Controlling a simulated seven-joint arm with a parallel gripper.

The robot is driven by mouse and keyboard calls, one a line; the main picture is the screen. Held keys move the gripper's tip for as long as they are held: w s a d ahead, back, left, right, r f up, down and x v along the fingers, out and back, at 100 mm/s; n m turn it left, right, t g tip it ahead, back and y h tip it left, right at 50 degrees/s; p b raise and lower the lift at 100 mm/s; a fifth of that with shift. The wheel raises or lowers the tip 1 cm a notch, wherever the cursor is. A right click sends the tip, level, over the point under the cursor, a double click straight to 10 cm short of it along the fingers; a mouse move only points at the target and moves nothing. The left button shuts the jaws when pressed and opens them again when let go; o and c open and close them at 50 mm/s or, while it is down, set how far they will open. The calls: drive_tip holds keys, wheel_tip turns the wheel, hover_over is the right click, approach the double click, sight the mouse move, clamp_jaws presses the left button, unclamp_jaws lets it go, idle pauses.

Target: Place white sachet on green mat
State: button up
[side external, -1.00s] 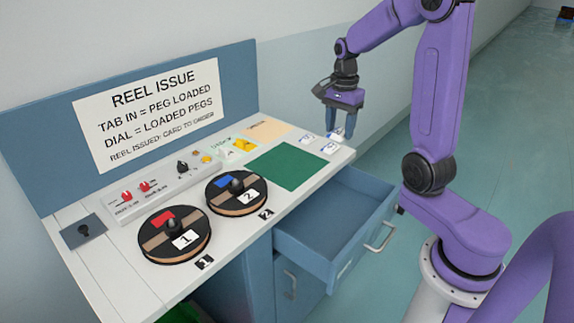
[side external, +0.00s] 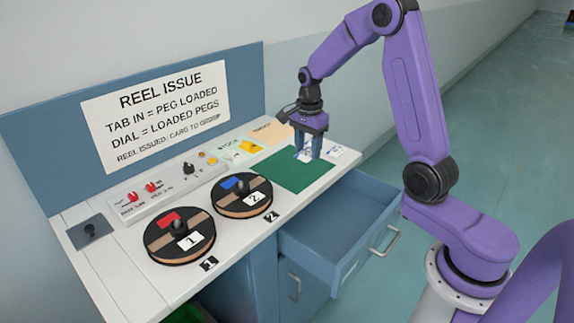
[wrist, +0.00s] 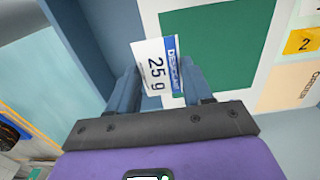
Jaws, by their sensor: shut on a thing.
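My gripper (side external: 307,155) points down over the right end of the counter, by the edge of the green mat (side external: 283,174). It is shut on a white sachet (wrist: 153,66), which shows "25 g" and a blue printed band between the fingers in the wrist view. In that view the sachet overlaps the near-left part of the green mat (wrist: 222,50). In the side view the fingers partly hide the sachet, and I cannot tell its exact height above the mat.
Another white packet (side external: 334,152) lies on the counter right of my gripper. Two black reels, 1 (side external: 180,240) and 2 (side external: 240,200), stand left of the mat. A blue drawer (side external: 335,232) hangs open below the counter's front. A yellow card (wrist: 302,40) lies beyond the mat.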

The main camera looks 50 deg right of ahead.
drive_tip(key=w+d+f, duration=0.1)
drive_tip(key=w+f, duration=0.2)
drive_tip(key=w, duration=0.3)
hover_over(285, 172)
drive_tip(key=s, duration=0.1)
drive_tip(key=f, duration=0.4)
drive_tip(key=shift+s+a+f, duration=0.1)
drive_tip(key=shift+a, duration=0.1)
drive_tip(key=shift+w+d+f, duration=0.15)
drive_tip(key=shift+w+f, duration=0.5)
drive_tip(key=shift+f, duration=1.6)
drive_tip(key=o, duration=1)
drive_tip(key=shift+f, duration=0.15)
